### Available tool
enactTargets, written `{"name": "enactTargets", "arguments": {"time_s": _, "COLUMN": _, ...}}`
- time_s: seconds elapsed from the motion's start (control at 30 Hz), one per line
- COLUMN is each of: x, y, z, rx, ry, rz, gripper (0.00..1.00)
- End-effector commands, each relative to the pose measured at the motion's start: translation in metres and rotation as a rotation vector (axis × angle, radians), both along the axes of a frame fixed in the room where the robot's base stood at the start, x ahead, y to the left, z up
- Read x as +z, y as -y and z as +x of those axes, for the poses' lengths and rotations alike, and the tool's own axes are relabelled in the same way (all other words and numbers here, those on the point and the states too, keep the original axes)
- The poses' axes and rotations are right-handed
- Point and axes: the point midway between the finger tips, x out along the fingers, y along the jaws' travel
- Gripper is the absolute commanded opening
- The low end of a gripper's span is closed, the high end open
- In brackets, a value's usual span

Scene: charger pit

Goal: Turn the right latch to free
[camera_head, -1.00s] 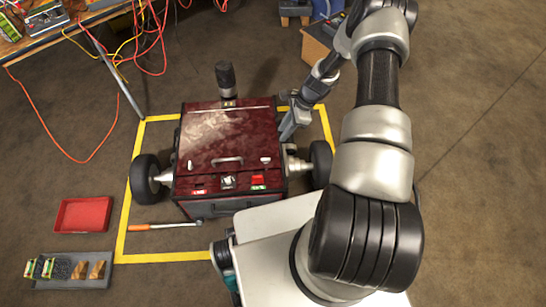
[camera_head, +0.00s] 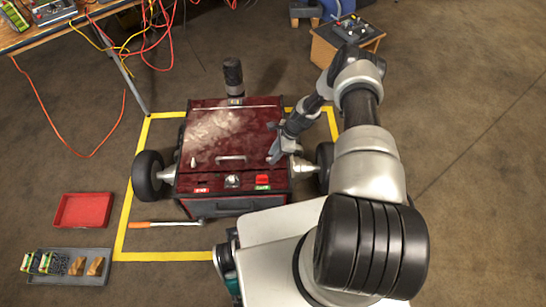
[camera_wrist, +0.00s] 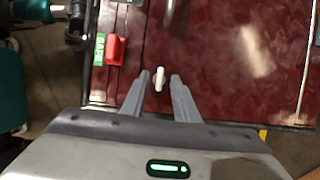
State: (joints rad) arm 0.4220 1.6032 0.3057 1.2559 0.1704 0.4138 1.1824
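The dark red charger box (camera_head: 215,125) stands on the floor between two wheels. The right latch, a small white lever (camera_wrist: 158,79), lies on its lid in the wrist view. My gripper (camera_wrist: 161,76) is open, with one finger on each side of the latch and small gaps visible. In the head view my gripper (camera_head: 272,157) comes over the lid's right side and hides the right latch. The left latch (camera_head: 193,161) is a small white lever pointing up the picture. A handle (camera_head: 231,158) sits between the latches.
A red switch (camera_head: 262,179) with a green SAFE label (camera_wrist: 99,49) is close beside my gripper. A black cylinder (camera_head: 233,75) rises behind the box. A red tray (camera_head: 83,210), a grey parts tray (camera_head: 70,279) and an orange-handled tool (camera_head: 165,223) lie left.

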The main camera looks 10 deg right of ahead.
Motion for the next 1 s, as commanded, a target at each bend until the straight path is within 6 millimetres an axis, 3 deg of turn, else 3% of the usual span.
{"name": "enactTargets", "arguments": {"time_s": 0.4, "x": -0.0083, "y": -0.0033, "z": 0.0003, "rx": 0.000, "ry": 0.000, "rz": -0.001, "gripper": 0.27}}
{"name": "enactTargets", "arguments": {"time_s": 0.57, "x": -0.0082, "y": -0.0032, "z": 0.0002, "rx": 0.000, "ry": 0.000, "rz": -0.001, "gripper": 0.00}}
{"name": "enactTargets", "arguments": {"time_s": 1.0, "x": -0.0110, "y": -0.0029, "z": 0.0010, "rx": 0.055, "ry": 0.000, "rz": 0.001, "gripper": 0.00}}
